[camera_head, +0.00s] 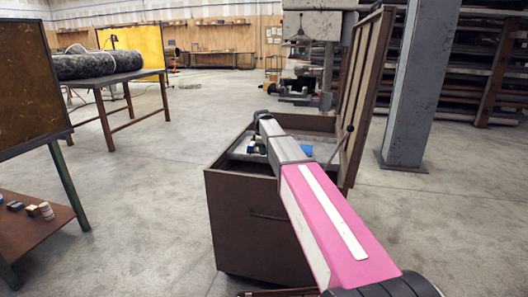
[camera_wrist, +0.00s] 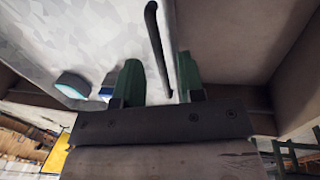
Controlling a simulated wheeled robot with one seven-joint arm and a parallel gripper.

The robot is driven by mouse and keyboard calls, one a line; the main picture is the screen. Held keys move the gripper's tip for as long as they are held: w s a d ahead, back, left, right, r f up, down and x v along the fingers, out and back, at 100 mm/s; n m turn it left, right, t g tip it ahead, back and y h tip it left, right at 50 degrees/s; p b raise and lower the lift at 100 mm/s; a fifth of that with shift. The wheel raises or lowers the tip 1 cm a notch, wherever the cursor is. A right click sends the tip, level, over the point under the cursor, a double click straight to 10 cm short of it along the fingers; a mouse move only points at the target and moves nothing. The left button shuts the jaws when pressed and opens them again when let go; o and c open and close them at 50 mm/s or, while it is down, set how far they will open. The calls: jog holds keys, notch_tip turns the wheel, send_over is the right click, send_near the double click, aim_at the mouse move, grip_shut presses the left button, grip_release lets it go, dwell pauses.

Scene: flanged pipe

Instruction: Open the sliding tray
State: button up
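A brown metal chest (camera_head: 258,225) stands ahead of me with its lid (camera_head: 366,85) raised. A light grey sliding tray (camera_head: 325,152) lies inside it near the top. In the wrist view the tray's pale, worn surface (camera_wrist: 75,30) fills the upper left. A dark bar (camera_wrist: 157,40), perhaps the tray's handle, runs down between the two green fingers of my gripper (camera_wrist: 160,83). The fingers are spread with a gap on each side of the bar. I cannot tell how deep the bar sits between them. My arm hides part of the tray in the head view.
Small blue (camera_wrist: 107,91) and teal-and-white (camera_wrist: 72,85) items lie on the tray. A grey pillar (camera_head: 418,90) stands right of the chest, and a machine (camera_head: 312,60) stands behind it. A table (camera_head: 115,78) bears a dark pipe at left. The floor left of the chest is clear.

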notch_tip(320, 180, up, 10)
jog(key=s, duration=0.1)
jog(key=shift+s+a+f, duration=0.15)
jog(key=shift+s+a, duration=0.15)
jog(key=shift+s, duration=0.1)
